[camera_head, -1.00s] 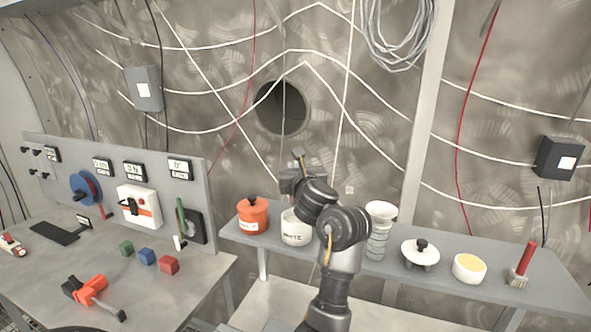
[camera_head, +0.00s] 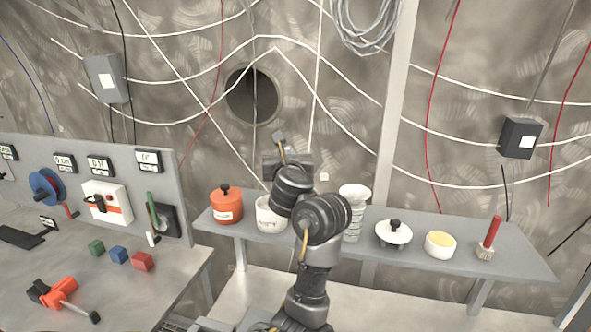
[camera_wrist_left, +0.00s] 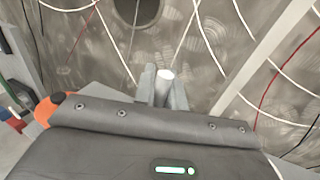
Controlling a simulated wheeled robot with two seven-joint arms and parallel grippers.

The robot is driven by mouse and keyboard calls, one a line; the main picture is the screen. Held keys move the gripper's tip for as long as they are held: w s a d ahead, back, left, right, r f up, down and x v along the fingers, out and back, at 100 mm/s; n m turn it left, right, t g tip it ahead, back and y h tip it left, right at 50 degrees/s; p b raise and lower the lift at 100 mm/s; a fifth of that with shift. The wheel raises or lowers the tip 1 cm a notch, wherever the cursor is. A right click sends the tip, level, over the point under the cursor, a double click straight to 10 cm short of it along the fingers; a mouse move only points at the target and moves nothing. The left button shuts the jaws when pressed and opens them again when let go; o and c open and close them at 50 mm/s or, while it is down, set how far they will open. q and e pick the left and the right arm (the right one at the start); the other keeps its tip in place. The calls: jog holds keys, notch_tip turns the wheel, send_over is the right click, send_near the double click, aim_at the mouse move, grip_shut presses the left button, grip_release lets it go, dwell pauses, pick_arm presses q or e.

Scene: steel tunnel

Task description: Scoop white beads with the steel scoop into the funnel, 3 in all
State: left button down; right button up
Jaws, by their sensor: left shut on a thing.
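My left gripper (camera_head: 287,160) is raised above and behind the white jar (camera_head: 268,224), as seen in the head view. In the left wrist view its two fingers (camera_wrist_left: 164,88) are shut on a pale metal cylinder (camera_wrist_left: 165,75), which seems to be the steel scoop's handle. The scoop's bowl cannot be made out, nor whether it holds beads. The white jar carries a "WHITE" label; my arm partly covers it and no beads can be seen. The pale ribbed funnel (camera_head: 357,192) stands on the shelf, right of my arm. My right gripper is out of view.
Left is a bench with coloured cubes (camera_head: 118,255) and an orange tool (camera_head: 60,292).

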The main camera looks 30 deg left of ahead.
pick_arm(q)
jog(key=s+d+f+m+t+h+b, duration=0.2)
jog(key=d+f+h+b, duration=0.3)
jog(key=d+f, duration=0.4)
jog(key=s+d+f+m+t+h+b, duration=0.1)
jog(key=s+d+f+m+h+b, duration=0.3)
jog(key=d+f, duration=0.6)
notch_tip(320, 180, down, 3)
jog(key=shift+d+f+m+t+h+b, duration=0.2)
jog(key=shift+m+t+h+b, duration=0.2)
jog(key=shift+m+h, duration=0.5)
